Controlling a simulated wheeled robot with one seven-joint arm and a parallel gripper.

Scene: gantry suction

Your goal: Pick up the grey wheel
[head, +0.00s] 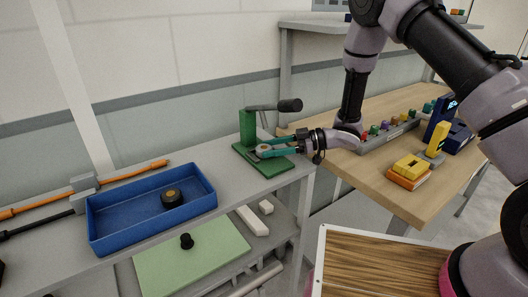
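My gripper (262,151) has teal fingers and reaches in from the right, low over the green base plate (280,166) of a green lever press (247,127). Its two fingers look apart, with a small greyish patch between the tips. That patch is too small to name as a wheel, and I cannot tell whether the fingers touch it. No clearly grey wheel shows. A dark wheel with a yellowish hub (171,198) lies in the blue tray (101,241) on the left, well apart from my gripper.
The press's black-knobbed lever (289,105) sticks out just above my gripper. The wooden table (392,190) at right holds a grey rack of coloured pieces (388,139) and yellow blocks (408,170). A pale green panel with a black knob (190,262) lies on the lower shelf.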

